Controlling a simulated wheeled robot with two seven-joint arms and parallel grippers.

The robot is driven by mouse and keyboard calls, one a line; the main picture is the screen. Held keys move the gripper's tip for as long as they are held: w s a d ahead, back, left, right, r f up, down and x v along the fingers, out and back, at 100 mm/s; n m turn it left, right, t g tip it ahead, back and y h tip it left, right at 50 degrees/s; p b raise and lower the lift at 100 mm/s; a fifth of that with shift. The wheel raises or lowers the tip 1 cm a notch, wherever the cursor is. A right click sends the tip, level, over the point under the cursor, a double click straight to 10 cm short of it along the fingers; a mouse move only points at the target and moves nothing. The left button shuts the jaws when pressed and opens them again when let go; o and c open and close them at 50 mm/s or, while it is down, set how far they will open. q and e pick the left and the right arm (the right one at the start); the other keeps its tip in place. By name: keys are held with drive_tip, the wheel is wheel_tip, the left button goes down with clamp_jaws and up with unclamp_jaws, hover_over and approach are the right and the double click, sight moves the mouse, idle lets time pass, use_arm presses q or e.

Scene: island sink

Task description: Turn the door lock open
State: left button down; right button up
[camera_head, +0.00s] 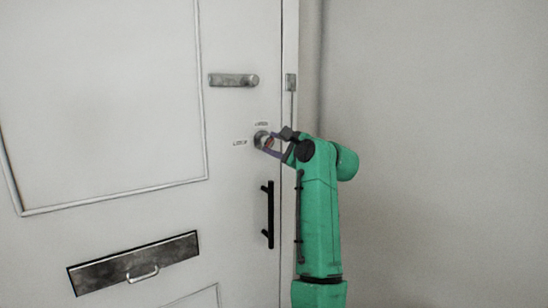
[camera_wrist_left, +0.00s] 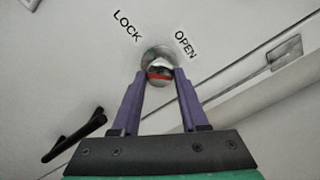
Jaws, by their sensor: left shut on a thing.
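The door lock is a round metal knob (camera_head: 260,137) on the white door, with a LOCK label (camera_head: 240,142) to its left and an OPEN label (camera_head: 262,124) above it. In the left wrist view the knob (camera_wrist_left: 158,54) carries a red mark lying nearly level, with LOCK (camera_wrist_left: 127,26) at upper left and OPEN (camera_wrist_left: 186,45) at upper right. My left gripper (camera_head: 267,144) is at the knob; its purple fingers (camera_wrist_left: 159,74) are shut on it from both sides. The fingers partly cover the knob in the head view. My right gripper is not in view.
A black pull handle (camera_head: 269,214) is on the door below the lock. A metal latch plate (camera_head: 233,80) is above it, and a mail slot (camera_head: 133,264) is at lower left. The door frame (camera_head: 290,50) and a bare wall (camera_head: 440,150) lie to the right.

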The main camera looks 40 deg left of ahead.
use_arm(q)
drive_tip(key=n+b, duration=0.2)
drive_tip(key=n, duration=0.2)
drive_tip(key=shift+n, duration=0.3)
drive_tip(key=shift+r+n+b, duration=0.2)
drive_tip(key=shift+n+b, duration=0.2)
drive_tip(key=shift+n, duration=0.9)
drive_tip(key=shift+r+n+b, duration=0.15)
drive_tip(key=shift+n+b, duration=0.2)
drive_tip(key=shift+n, duration=0.95)
drive_tip(key=c, duration=0.7)
unclamp_jaws()
drive_tip(key=shift+o, duration=1.3)
drive_tip(key=shift+f, duration=0.1)
drive_tip(key=shift+w+a+f, duration=0.1)
drive_tip(key=shift+a, duration=0.05)
